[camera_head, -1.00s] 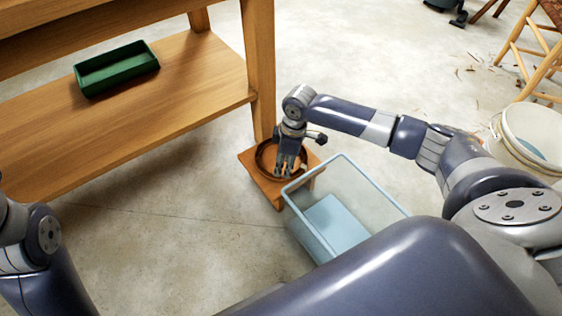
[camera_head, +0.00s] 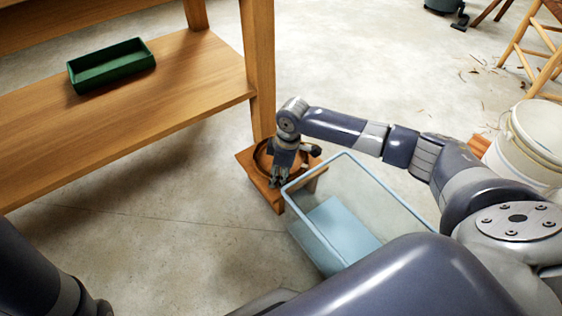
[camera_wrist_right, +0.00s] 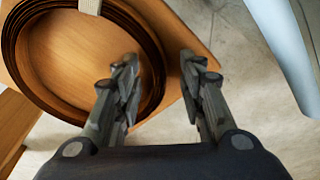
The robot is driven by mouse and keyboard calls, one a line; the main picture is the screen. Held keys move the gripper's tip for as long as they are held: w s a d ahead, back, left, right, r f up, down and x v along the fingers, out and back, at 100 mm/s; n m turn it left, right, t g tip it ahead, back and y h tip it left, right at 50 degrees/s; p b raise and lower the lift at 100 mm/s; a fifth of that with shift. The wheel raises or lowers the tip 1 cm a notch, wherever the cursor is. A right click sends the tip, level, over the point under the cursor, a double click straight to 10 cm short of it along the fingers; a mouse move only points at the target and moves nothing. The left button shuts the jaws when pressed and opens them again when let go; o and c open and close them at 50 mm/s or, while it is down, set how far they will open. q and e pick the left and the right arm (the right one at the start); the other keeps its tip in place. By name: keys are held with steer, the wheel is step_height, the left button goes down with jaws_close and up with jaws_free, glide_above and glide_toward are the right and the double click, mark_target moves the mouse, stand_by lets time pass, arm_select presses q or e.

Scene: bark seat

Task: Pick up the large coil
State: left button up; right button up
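The large coil (camera_head: 257,158), a dark brown ring of wound strips, lies on a low wooden stool (camera_head: 246,158). In the right wrist view the coil (camera_wrist_right: 152,62) fills the upper left, with a pale band (camera_wrist_right: 90,6) around it at the top edge. My right gripper (camera_head: 277,184) is open at the coil's near side. In the wrist view my right gripper (camera_wrist_right: 160,75) has one finger over the coil's inside and the other beyond its outer edge, with the coil's wall between them. I cannot tell whether they touch. My left gripper is out of view.
A clear bin with a blue rim (camera_head: 395,196) stands just right of the stool. A wooden workbench leg (camera_head: 259,70) rises close behind the coil. A green tray (camera_head: 110,66) sits on the bench's lower shelf (camera_head: 100,125). A white bucket (camera_head: 528,145) stands at the right.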

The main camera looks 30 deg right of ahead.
jaws_close()
stand_by(0.5)
